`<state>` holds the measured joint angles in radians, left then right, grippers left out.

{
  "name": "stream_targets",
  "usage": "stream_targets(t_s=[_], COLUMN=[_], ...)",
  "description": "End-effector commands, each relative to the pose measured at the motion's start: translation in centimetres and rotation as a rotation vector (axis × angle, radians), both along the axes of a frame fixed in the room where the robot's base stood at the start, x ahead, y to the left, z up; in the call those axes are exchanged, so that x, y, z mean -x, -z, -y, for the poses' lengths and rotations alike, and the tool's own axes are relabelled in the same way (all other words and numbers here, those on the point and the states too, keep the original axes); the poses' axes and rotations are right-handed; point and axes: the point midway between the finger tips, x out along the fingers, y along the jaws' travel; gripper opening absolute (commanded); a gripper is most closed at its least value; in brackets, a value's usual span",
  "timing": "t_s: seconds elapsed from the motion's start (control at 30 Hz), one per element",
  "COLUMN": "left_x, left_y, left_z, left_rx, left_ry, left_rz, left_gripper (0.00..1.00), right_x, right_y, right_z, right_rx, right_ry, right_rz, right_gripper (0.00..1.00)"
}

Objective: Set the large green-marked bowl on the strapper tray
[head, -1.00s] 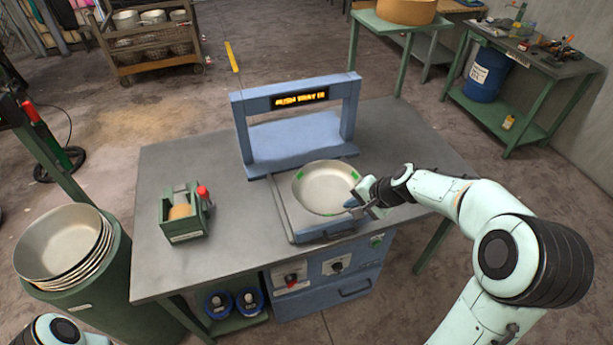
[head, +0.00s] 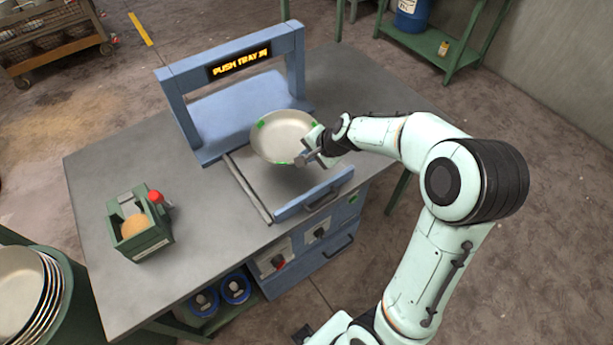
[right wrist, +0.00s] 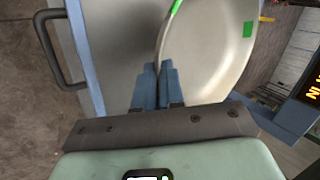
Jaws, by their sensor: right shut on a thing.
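The large metal bowl (head: 284,139) has green marks on its rim and shows over the back part of the strapper tray (head: 275,190). I cannot tell whether its base touches the tray. My right gripper (head: 311,157) is shut on the bowl's near-right rim. In the right wrist view the bowl (right wrist: 210,50) is upright, and the blue fingers (right wrist: 157,85) pinch its edge. The tray, with a front handle (head: 322,198), sticks out from the blue strapper arch (head: 238,62). The arch display reads "PUSH TRAY IN". My left gripper is out of view.
A green box (head: 138,226) with a round tan thing and a red-topped part stands on the left of the grey table (head: 100,180). Stacked bowls (head: 22,295) are at lower left. Bare tabletop lies between the box and the tray.

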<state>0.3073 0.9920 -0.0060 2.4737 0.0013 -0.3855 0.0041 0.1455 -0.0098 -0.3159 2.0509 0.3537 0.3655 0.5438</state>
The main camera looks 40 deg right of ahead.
Motion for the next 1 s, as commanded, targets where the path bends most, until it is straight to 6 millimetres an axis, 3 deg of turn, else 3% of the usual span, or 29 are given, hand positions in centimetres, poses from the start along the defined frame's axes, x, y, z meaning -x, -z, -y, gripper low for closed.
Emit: stream_targets(t_s=[0.03, 0.1, 0.33, 0.53, 0.83, 0.93, 1.0], left_x=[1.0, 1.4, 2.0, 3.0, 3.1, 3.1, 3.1], left_y=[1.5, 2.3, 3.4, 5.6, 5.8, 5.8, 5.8], left_z=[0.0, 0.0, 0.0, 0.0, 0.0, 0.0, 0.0], left_rx=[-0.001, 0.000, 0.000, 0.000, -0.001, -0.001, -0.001], left_ry=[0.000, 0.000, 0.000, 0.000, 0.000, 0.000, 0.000], left_rz=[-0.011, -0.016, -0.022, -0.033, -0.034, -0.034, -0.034], left_gripper=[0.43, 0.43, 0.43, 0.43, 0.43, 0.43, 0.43], right_x=[0.2, 0.2, 0.0, 0.1, -0.1, 0.0, 0.0], right_y=[2.1, 3.2, 5.0, 8.1, 8.5, 8.6, 8.6], right_z=[0.0, 0.0, 0.0, 0.1, 0.0, 0.0, 0.0], right_rx=[0.000, 0.000, 0.001, 0.000, 0.001, 0.000, 0.000], right_ry=[0.000, 0.000, 0.001, 0.002, 0.001, 0.000, 0.000], right_rz=[-0.006, -0.003, 0.000, -0.002, 0.002, 0.000, 0.000], right_gripper=[0.00, 0.00, 0.00, 0.00, 0.00, 0.33, 0.33])
